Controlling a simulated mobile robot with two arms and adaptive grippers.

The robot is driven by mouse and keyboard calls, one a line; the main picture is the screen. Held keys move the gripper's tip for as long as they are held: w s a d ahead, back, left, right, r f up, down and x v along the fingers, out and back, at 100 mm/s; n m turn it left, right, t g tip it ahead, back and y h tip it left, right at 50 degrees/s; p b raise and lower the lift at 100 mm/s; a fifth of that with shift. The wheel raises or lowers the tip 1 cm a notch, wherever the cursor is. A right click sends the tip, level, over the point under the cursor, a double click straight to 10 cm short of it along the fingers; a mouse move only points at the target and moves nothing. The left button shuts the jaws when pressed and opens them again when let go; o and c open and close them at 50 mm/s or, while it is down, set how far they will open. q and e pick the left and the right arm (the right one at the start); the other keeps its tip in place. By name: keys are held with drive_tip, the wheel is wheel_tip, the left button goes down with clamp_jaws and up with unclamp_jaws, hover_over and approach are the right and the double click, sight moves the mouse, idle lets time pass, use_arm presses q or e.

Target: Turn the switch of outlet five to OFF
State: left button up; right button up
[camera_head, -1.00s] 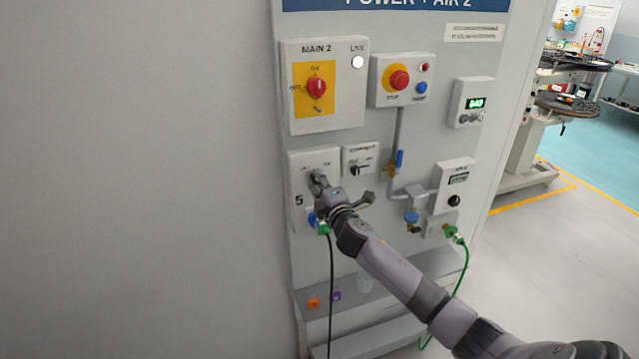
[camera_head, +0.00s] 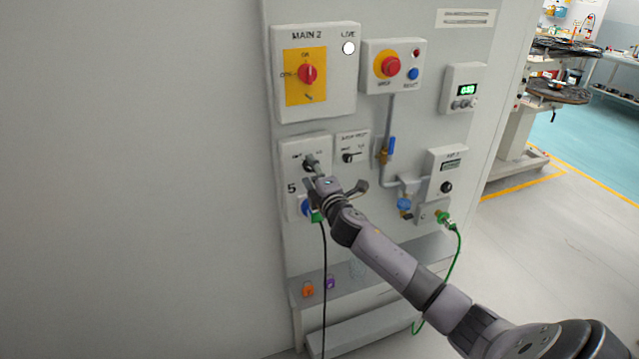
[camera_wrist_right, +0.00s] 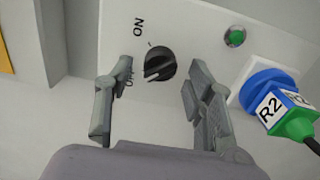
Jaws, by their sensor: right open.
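The outlet five switch is a black rotary knob (camera_head: 311,163) on a grey box (camera_head: 293,215) marked 5. In the right wrist view the knob (camera_wrist_right: 160,65) has a white mark pointing toward the lower-left label, which seems to read OFF and is partly hidden by a finger. The ON label (camera_wrist_right: 138,27) is above it. My right gripper (camera_head: 336,186) is open and empty in front of the box. In the wrist view its fingertips (camera_wrist_right: 157,68) lie on either side of the knob, apparently without touching it. My left gripper is not in view.
A blue socket (camera_wrist_right: 262,88) with an R2 plug (camera_wrist_right: 285,108) is beside the switch; its black cable (camera_head: 324,275) hangs down. Above are the MAIN 2 switch (camera_head: 308,74) and red stop button (camera_head: 390,66). A shelf (camera_head: 390,268) projects below.

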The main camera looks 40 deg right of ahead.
drive_tip(key=v, duration=1.1)
drive_tip(key=shift+s, duration=0.15)
